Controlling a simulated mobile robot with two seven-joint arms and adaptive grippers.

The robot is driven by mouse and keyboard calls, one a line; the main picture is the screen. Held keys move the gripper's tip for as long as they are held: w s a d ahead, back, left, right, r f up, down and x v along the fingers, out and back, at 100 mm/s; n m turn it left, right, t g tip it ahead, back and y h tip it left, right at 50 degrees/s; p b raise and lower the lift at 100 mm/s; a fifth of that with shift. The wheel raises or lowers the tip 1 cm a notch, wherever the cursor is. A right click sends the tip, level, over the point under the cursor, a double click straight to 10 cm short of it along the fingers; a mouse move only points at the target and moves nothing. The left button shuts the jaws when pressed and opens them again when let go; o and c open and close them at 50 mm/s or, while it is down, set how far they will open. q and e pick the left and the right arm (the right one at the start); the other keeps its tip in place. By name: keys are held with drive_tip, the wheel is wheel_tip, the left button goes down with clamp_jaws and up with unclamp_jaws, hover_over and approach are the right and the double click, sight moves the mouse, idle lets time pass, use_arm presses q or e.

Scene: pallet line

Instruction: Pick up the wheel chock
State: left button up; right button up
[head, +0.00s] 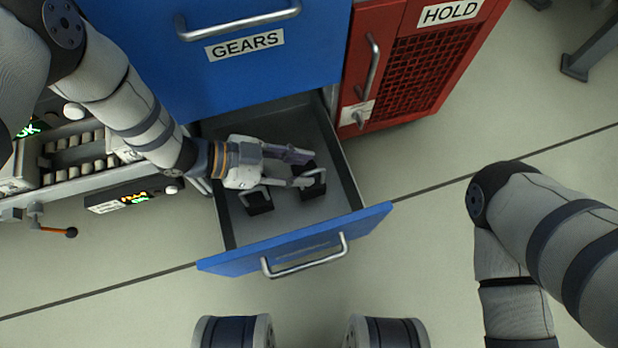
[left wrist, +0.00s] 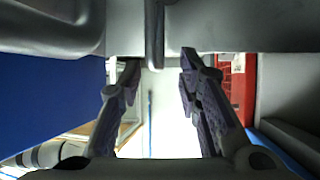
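Two small dark blocks with grey loop handles lie in the open drawer; I take them to be wheel chocks. One dark block (head: 259,204) is nearer the drawer's left side. The other dark block (head: 313,187) is further right, partly covered by my left gripper (head: 301,168). That gripper reaches in from the left over the drawer, its fingers apart, one finger overlapping the right block. In the left wrist view, the left gripper's fingers (left wrist: 160,75) are also spread, with no block seen between them. My right gripper is out of view.
The drawer (head: 348,178) is pulled out from the blue cabinet (head: 240,75) labelled GEARS. A red cabinet (head: 410,70) labelled HOLD stands to its right. A bench with several small parts is on the left. Open floor lies to the right and in front.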

sight(323, 171)
use_arm(q)
drive_tip(key=b+x, duration=0.1)
drive_tip(key=x, duration=0.2)
drive_tip(key=b+x, duration=0.2)
drive_tip(key=x, duration=0.1)
drive_tip(key=shift+a+f, duration=0.1)
drive_tip(key=shift+f, duration=0.15)
clamp_jaws()
drive_tip(key=shift+r, duration=0.1)
